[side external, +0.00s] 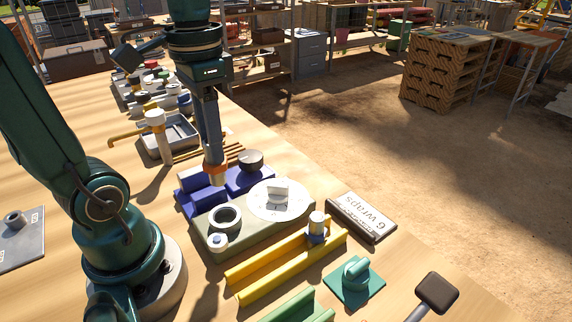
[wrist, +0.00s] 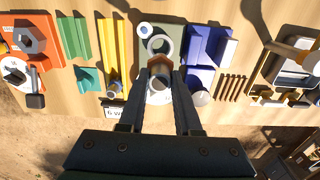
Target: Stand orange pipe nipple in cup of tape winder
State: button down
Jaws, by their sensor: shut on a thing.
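My gripper (side external: 213,160) is shut on the orange pipe nipple (side external: 216,170), which shows an orange band and a pale lower end. The nipple looks roughly upright. In the wrist view the nipple (wrist: 159,63) sits between the two fingertips (wrist: 161,72). The tape winder (side external: 212,243) is a grey-green base with a pale, dark-bored ring cup (side external: 224,217) and a white disc (side external: 262,207). In the side view the nipple is held behind and above the cup, apart from it. In the wrist view the cup (wrist: 160,38) lies just beyond the nipple.
Blue blocks (side external: 187,204) stand just behind the winder, close to the nipple. Yellow rails (side external: 256,262) with a capped fitting (side external: 318,226) lie in front. A "6 wraps" plate (side external: 362,216) lies right. A grey tray (side external: 180,139) and pale post (side external: 157,135) stand farther back.

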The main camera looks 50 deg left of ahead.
aim_at(219, 183)
jog(key=shift+f, duration=0.1)
dwell(0.3)
jog(key=shift+f, duration=2.4)
jog(key=shift+f, duration=0.35)
jog(key=shift+f, duration=1.15)
jog(key=shift+f, duration=0.25)
jog(key=shift+f, duration=0.7)
jog(key=c, duration=0.5)
grip_release()
